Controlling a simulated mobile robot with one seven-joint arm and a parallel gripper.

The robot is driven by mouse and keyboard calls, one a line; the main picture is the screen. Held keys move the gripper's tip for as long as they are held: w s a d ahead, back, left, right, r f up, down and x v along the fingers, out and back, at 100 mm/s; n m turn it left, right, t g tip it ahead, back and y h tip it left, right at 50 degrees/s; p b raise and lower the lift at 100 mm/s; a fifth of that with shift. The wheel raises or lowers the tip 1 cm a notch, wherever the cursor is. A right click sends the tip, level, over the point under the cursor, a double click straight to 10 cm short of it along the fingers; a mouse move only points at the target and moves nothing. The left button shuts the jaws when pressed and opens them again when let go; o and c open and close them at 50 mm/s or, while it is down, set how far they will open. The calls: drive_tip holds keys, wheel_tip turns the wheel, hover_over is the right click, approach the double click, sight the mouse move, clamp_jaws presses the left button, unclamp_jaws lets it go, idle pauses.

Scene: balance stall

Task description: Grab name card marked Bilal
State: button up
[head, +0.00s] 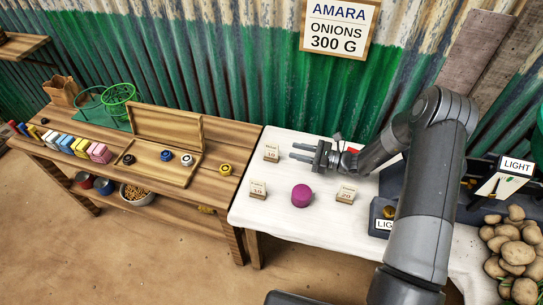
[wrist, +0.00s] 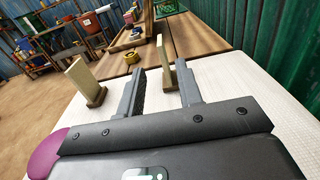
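Three small name cards stand on the white-covered table: one at the back left (head: 271,153), one at the front left (head: 257,190) and one on the right (head: 346,194). Their lettering is too small to read surely; the back-left one may read Bilal. My gripper (head: 292,152) is open and empty, its fingers pointing left at the back-left card. In the wrist view my gripper (wrist: 160,78) has that card (wrist: 162,65) upright, edge-on, just beyond and between its fingertips. The front-left card (wrist: 84,80) stands outside the left finger.
A magenta round object (head: 301,196) stands between the front cards. A wooden bench (head: 222,150) with an open box and a yellow ring (head: 225,169) adjoins on the left. The corrugated wall (head: 240,80) is close behind. Potatoes (head: 515,250) lie at right.

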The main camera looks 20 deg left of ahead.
hover_over(278, 159)
drive_tip(key=shift+w+a+f, duration=0.1)
drive_tip(key=shift+w, duration=0.15)
clamp_jaws()
idle(0.4)
